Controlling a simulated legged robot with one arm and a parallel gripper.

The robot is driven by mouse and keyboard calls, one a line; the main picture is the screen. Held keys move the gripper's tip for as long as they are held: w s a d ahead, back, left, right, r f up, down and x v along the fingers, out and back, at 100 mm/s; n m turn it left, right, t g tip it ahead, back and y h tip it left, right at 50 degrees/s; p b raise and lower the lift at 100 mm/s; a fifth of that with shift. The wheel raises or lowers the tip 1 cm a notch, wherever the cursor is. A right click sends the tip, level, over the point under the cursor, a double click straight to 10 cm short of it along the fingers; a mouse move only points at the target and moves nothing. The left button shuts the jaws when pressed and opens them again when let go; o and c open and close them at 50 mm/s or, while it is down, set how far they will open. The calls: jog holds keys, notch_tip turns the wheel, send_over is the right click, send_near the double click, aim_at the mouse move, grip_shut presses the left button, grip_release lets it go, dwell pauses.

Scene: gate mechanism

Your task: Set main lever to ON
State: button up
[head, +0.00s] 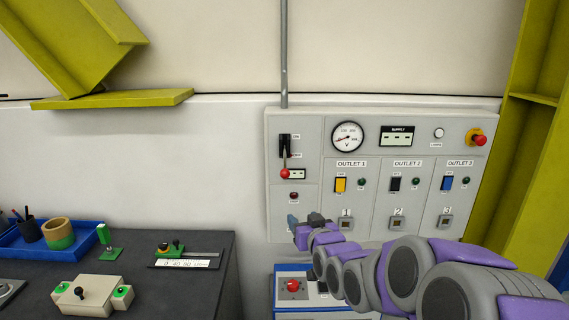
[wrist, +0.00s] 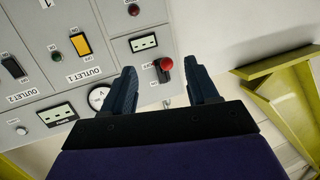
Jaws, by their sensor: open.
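The main lever (head: 285,171) has a red ball knob and a thin shaft. It sits at the upper left of the grey panel and points down, its knob beside OFF; ON is marked above at the black slot. My gripper (head: 304,219) shows in the head view below the knob and slightly right, in front of the panel. In the wrist view, which is turned over, the red lever knob (wrist: 166,64) appears between the tips of my open gripper (wrist: 164,72). The jaws look empty, and no contact with the knob shows.
The panel (head: 310,207) also carries a voltage gauge (head: 347,136), outlet switches and a red emergency button (head: 479,140). A dark table (head: 200,290) with a blue tray (head: 15,243) stands at left. A blue box (head: 281,303) with a red button is below my arm. Yellow beams (head: 535,150) stand at right.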

jog(key=t+p, duration=0.1)
jog(key=t, duration=0.1)
send_near(286, 177)
jog(key=shift+y, duration=0.3)
jog(key=x, duration=1.2)
jog(key=shift+d+f+p, duration=0.15)
jog(key=shift+f+p, duration=0.05)
jog(key=shift+p, duration=0.1)
grip_shut()
